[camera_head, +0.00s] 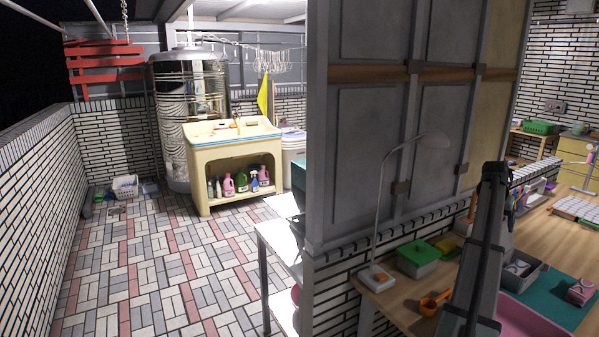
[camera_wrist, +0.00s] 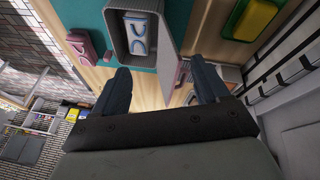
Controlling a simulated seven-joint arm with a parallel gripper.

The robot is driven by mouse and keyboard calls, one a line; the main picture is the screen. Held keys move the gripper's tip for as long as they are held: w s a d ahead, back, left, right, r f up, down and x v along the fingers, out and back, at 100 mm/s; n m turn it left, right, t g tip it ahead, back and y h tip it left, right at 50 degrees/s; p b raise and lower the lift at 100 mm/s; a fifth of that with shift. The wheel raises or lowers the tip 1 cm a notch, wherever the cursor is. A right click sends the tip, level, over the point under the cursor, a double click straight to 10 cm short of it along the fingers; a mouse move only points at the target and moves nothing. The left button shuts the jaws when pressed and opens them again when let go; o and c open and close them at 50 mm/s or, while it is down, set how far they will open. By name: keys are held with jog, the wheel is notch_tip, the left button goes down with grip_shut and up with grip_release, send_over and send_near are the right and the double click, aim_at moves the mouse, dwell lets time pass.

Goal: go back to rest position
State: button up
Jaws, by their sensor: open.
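My gripper (camera_wrist: 160,76) shows in the wrist view with its two dark fingers spread apart and nothing between them. It hangs over the wooden desk (camera_wrist: 186,97), close to a grey box (camera_wrist: 112,38) that holds a blue-and-white item (camera_wrist: 140,34). I cannot tell the height of the fingertips above the desk. In the head view a dark upright part of my arm stands in front of the desk, and my fingers cannot be made out there. Wire hangers (camera_head: 271,60) hang on a rack at the back.
The grey box (camera_head: 526,274), a pink item (camera_head: 580,292) and a teal mat (camera_head: 560,311) lie on the desk at right. A green-lidded container (camera_head: 417,257), an orange scoop (camera_head: 431,304) and a thin lamp (camera_head: 376,275) stand left of my arm. A tall partition (camera_head: 372,150) rises behind.

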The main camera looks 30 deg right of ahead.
jog(key=w+a+f+n+y, duration=0.2)
jog(key=w+a+f+n, duration=0.45)
jog(key=a, duration=0.95)
jog(key=w+a+f+n+y, duration=0.2)
jog(key=a+f+n, duration=0.2)
jog(key=a+n, duration=0.85)
jog(key=w+a+f+n+y, duration=0.1)
jog(key=w+a+f+n, duration=0.45)
jog(key=a, duration=1.35)
jog(key=s+a+f+m+g, duration=0.1)
jog(key=s+a+f+m, duration=0.15)
jog(key=a+f, duration=1)
jog(key=s+a+f+m+g, duration=0.2)
jog(key=s+a+f, duration=0.2)
jog(key=a+f, duration=0.9)
jog(key=s+a+f+m+g, duration=0.1)
jog(key=s+a+f, duration=0.2)
jog(key=s+f, duration=0.3)
jog(key=s+a+f+m+g, duration=0.1)
jog(key=s+a+f, duration=0.3)
jog(key=s, duration=0.5)
jog(key=s+a+f+m+h, duration=0.1)
jog(key=s+a+f+m, duration=0.2)
jog(key=s+f, duration=0.5)
jog(key=shift+s+a+f+g, duration=0.35)
jog(key=shift+a+f+g, duration=0.1)
jog(key=shift+a, duration=0.3)
